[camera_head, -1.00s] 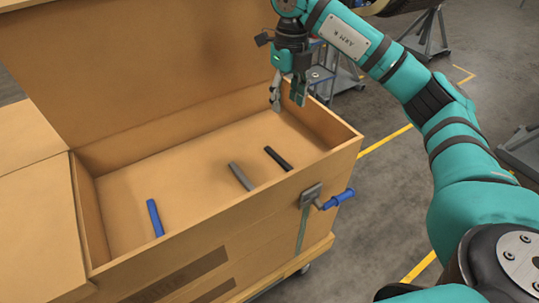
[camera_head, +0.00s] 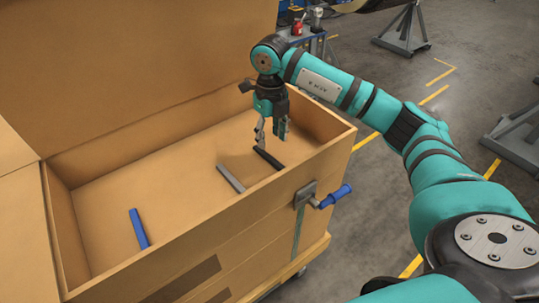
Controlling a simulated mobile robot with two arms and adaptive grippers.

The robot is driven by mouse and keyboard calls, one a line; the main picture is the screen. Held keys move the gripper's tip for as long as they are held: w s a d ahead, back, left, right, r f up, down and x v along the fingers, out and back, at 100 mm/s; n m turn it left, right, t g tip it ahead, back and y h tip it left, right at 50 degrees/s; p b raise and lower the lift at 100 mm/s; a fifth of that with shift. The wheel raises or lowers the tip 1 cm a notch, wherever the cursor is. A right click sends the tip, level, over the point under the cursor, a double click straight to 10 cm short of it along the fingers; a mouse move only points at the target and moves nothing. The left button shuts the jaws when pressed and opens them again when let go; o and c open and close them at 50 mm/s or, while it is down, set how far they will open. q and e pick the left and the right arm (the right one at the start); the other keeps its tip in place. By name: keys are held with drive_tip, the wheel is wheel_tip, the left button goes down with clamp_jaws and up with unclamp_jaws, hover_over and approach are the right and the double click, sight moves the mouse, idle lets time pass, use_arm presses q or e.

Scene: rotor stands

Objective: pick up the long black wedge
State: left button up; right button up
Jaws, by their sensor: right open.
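The long black wedge (camera_head: 268,158) lies on the floor of the open wooden crate (camera_head: 200,212), near its right end. My right gripper (camera_head: 270,141) points down into the crate with its fingers apart and empty. Its fingertips are just above and behind the black wedge in the picture; I cannot tell whether they touch it. My left gripper is not in view.
A grey wedge (camera_head: 231,178) lies left of the black one, and a blue wedge (camera_head: 139,228) lies farther left. The crate's front wall carries a latch with a blue handle (camera_head: 336,195). The raised lid (camera_head: 140,70) stands behind.

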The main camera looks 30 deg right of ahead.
sight(273, 159)
wheel_tip(273, 159, down, 2)
drive_tip(key=shift+w, duration=0.1)
drive_tip(key=shift+s+f+p, duration=0.2)
drive_tip(key=shift+f+p, duration=0.3)
drive_tip(key=shift+f, duration=0.05)
drive_tip(key=f, duration=0.1)
drive_tip(key=f+p, duration=0.1)
drive_tip(key=f, duration=0.1)
drive_tip(key=shift+s+d+f, duration=0.15)
drive_tip(key=shift+d+f, duration=0.05)
drive_tip(key=shift+f, duration=0.55)
clamp_jaws()
